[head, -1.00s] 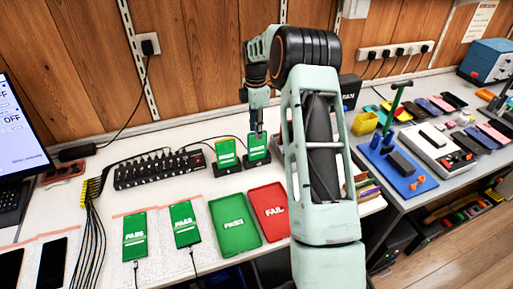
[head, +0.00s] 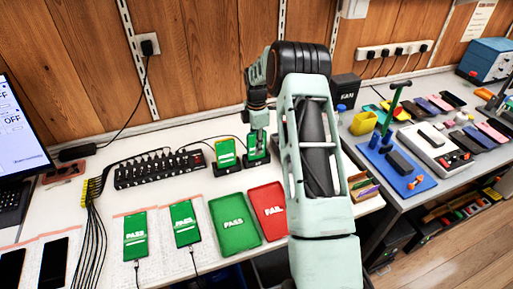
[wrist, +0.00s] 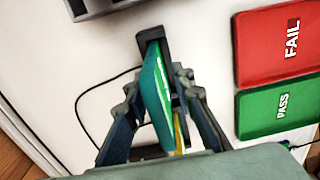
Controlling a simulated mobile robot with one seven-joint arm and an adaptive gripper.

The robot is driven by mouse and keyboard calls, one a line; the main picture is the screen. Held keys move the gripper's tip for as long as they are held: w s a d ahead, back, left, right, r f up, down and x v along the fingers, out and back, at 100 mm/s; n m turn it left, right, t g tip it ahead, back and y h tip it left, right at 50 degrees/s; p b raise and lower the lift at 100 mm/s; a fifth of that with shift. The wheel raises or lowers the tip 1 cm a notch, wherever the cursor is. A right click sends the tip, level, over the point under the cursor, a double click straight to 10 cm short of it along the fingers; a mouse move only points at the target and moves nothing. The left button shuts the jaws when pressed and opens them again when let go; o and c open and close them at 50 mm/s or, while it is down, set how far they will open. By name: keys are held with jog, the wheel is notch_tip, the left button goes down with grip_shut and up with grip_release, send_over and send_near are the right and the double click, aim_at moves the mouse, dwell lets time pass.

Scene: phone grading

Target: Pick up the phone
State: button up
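A phone with a green screen stands in a dark stand (head: 257,161) at the back of the white table, mostly hidden by my gripper (head: 257,132) in the head view. In the wrist view the phone (wrist: 154,88) is seen nearly edge-on in its dark stand (wrist: 150,36). My gripper (wrist: 158,82) has one finger on each side of the phone and looks open. I cannot tell whether either finger touches it. A second green-screened phone (head: 226,153) leans in a stand just to the left.
A green PASS tray (head: 234,238) and a red FAIL tray (head: 267,196) lie in front. Two green PASS phones (head: 136,237) (head: 185,223) lie cabled at left, beside two dark phones (head: 53,263) (head: 11,268). A black multi-port hub (head: 158,170) is behind.

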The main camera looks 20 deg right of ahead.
grip_shut()
jog(key=shift+r, duration=0.15)
